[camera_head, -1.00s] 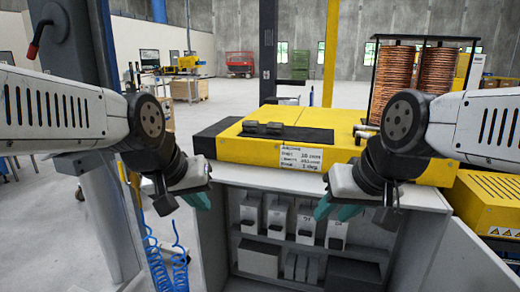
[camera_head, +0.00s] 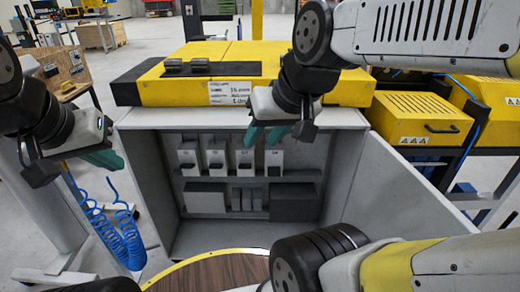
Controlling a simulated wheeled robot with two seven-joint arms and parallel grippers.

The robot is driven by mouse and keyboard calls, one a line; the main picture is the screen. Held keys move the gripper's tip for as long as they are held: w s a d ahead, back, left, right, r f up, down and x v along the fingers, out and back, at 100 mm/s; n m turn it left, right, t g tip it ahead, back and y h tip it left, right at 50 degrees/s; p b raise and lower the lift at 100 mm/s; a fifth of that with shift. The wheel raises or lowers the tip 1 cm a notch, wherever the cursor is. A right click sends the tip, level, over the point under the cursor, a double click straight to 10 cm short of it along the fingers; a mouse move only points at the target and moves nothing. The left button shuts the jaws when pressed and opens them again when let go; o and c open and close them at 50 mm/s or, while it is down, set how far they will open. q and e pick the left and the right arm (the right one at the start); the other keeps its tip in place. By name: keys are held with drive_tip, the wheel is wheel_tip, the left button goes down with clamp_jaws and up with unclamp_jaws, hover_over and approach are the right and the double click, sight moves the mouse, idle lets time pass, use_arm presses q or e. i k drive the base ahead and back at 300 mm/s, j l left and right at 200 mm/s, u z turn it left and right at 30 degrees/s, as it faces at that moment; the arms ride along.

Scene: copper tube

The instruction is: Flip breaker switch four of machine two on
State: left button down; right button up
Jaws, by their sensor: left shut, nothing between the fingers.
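The yellow machine (camera_head: 380,92) carries a white label with small print that I cannot read. Below it is an open grey cabinet (camera_head: 325,180) with a row of several white breaker switches (camera_head: 216,157). Each has a dark lever low on its front. The rightmost breaker switch (camera_head: 274,160) has its lower part in view; whether it is on or off I cannot tell. My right gripper (camera_head: 267,134) is above and in front of the right end of the row, its teal fingers apart and empty. My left gripper (camera_head: 108,160) is shut and empty, left of the cabinet.
The cabinet door (camera_head: 420,195) stands open on the right. Blue coiled hoses (camera_head: 118,230) hang at the left. A smaller yellow machine (camera_head: 425,118) stands at the right.

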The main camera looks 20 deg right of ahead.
sight(272, 171)
drive_tip(key=k+l, duration=0.3)
drive_tip(key=z, duration=1.6)
drive_tip(key=l, duration=0.1)
